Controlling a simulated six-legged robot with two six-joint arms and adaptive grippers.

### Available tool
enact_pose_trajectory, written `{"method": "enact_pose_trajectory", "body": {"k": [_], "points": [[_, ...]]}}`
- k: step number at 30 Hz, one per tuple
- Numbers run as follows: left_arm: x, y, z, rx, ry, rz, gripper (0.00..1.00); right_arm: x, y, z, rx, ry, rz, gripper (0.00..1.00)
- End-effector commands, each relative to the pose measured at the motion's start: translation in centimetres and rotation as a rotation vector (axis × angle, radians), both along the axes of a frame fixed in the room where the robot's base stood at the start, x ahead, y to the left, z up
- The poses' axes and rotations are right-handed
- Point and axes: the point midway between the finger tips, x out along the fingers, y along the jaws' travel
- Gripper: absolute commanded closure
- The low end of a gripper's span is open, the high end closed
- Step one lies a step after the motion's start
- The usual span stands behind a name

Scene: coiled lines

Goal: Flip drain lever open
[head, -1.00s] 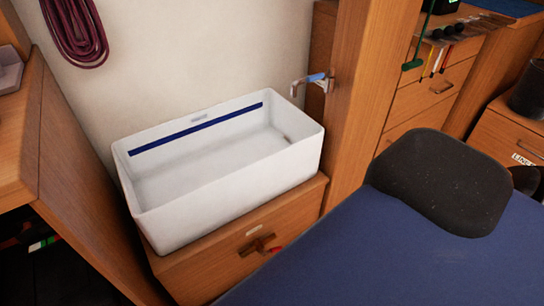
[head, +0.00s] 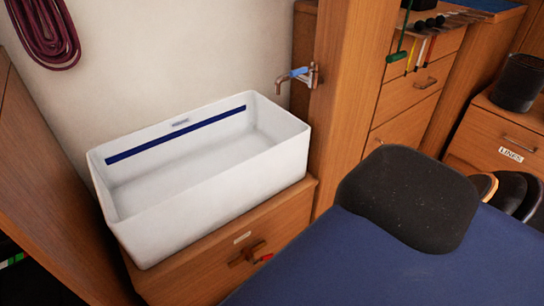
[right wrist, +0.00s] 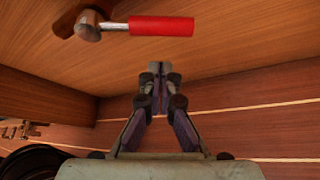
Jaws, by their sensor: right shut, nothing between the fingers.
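The drain lever has a red handle (head: 263,258) on a brown metal fitting (head: 246,253), mounted on the wooden front below the white basin (head: 210,200). In the right wrist view the red handle (right wrist: 162,26) lies sideways at the top, joined to a round metal knob (right wrist: 88,24) at its left end. My right gripper (right wrist: 158,68) is shut and empty, its tips just below the handle in that picture, apart from it. It does not show in the head view. My left gripper is in neither view.
A tap with a blue lever (head: 299,72) is by the wooden post (head: 350,95) right of the basin. A blue surface (head: 360,270) with a dark pad (head: 405,200) fills the lower right. Coiled maroon line (head: 45,33) hangs on the wall.

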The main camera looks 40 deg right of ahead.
Motion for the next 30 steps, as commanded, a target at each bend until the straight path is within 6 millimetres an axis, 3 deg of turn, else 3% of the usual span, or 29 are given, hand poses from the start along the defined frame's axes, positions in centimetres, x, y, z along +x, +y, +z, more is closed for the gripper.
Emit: {"method": "enact_pose_trajectory", "body": {"k": [14, 30], "points": [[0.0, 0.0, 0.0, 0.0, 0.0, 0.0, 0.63, 0.5, -1.4, 2.5, 0.002, -0.001, -0.002, 1.0], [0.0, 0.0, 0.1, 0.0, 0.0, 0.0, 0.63, 0.5, -1.5, 2.7, -0.005, 0.0, -0.001, 1.0]]}}
